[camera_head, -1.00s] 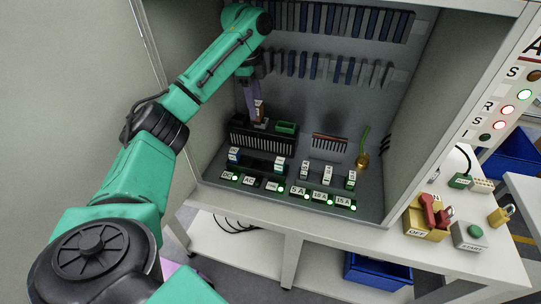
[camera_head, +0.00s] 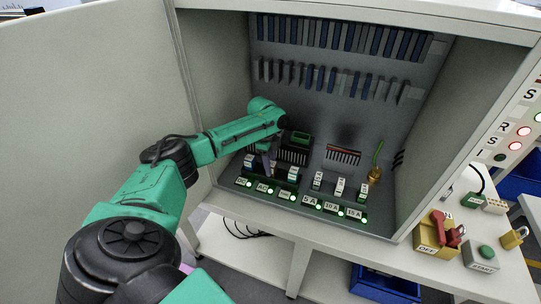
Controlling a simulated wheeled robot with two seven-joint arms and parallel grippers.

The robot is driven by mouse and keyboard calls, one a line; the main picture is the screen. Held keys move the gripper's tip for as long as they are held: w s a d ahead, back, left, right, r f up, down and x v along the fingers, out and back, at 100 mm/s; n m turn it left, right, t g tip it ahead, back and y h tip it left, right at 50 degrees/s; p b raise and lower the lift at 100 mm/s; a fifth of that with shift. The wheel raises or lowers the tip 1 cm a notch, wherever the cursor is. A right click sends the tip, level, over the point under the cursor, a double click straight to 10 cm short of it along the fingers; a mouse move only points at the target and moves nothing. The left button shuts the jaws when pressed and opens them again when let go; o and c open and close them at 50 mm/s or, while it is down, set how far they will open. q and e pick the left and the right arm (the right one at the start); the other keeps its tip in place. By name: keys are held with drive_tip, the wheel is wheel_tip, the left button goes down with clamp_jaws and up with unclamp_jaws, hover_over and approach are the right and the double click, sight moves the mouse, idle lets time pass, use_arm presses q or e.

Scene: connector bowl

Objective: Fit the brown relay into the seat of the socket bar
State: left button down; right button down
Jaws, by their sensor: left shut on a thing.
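The dark socket bar (camera_head: 280,180) lies at the front left of the cabinet floor, with a blue-and-white relay (camera_head: 250,161) at its left and another blue-and-white relay (camera_head: 292,173) at its right. My left gripper (camera_head: 267,165) points down over the middle of the bar, between these two. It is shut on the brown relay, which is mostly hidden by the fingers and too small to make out. I cannot tell whether the relay touches the seat. My right gripper is not in view.
Behind the bar stand a black slotted block (camera_head: 294,155) and a green connector (camera_head: 300,138). To the right are several white fuses (camera_head: 340,188) and a brass piece with a green wire (camera_head: 375,174). The cabinet's left wall (camera_head: 205,90) is close to my arm.

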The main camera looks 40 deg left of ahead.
use_arm(q)
drive_tip(key=shift+c, duration=2.1)
unclamp_jaws()
wheel_tip(320, 180, up, 12)
drive_tip(key=a+b, duration=0.1)
drive_tip(key=b, duration=0.1)
drive_tip(key=shift+s+a, duration=0.15)
drive_tip(key=shift+s, duration=0.05)
